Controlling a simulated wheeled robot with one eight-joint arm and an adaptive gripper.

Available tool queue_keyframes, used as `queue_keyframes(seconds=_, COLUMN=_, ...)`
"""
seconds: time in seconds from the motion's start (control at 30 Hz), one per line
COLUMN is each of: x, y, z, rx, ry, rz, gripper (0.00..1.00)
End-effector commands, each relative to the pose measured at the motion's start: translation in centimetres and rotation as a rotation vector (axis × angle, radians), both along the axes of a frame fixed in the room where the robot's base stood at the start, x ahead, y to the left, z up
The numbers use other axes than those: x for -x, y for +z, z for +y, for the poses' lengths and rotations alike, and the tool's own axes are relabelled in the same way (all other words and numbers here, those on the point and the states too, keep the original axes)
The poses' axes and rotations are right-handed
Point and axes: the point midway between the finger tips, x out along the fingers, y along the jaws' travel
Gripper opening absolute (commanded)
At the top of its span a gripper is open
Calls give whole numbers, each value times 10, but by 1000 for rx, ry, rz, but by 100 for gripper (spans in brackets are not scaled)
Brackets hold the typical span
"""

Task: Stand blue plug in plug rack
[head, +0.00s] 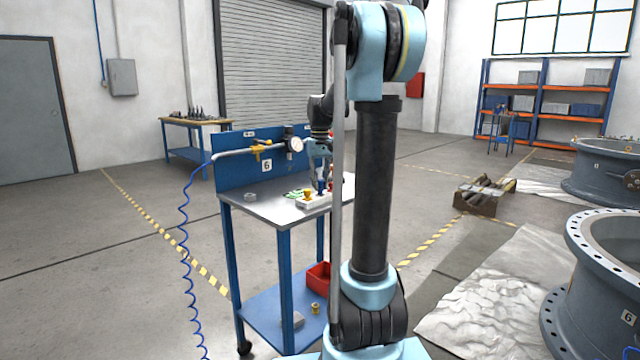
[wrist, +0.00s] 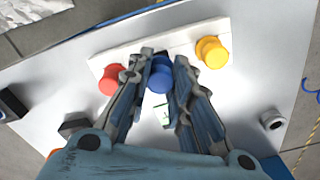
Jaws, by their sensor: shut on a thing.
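My gripper (wrist: 158,80) is shut on the blue plug (wrist: 161,76), with one finger on each side of it. The white plug rack (wrist: 190,40) lies behind and under the fingers in the wrist view. A red plug (wrist: 111,80) stands at its left and a yellow plug (wrist: 212,52) at its right, with the blue plug between them. In the head view the blue plug (head: 320,186) is at the rack (head: 316,203), close to the yellow plug (head: 308,194). I cannot tell whether its lower end is seated, as the fingers hide it.
The rack is on a grey-topped blue workbench (head: 262,207). Green-and-white pieces (head: 294,193) lie beside the rack, and a small grey ring (head: 250,196) lies near the left edge. A red bin (head: 318,275) is on the lower shelf.

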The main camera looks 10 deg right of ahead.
Motion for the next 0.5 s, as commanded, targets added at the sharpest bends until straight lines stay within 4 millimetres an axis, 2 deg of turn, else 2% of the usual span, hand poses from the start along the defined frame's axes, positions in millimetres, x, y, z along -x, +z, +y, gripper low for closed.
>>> queue_keyframes(seconds=0.5, x=0, y=-6, z=0, rx=0, ry=0, rz=0, gripper=8)
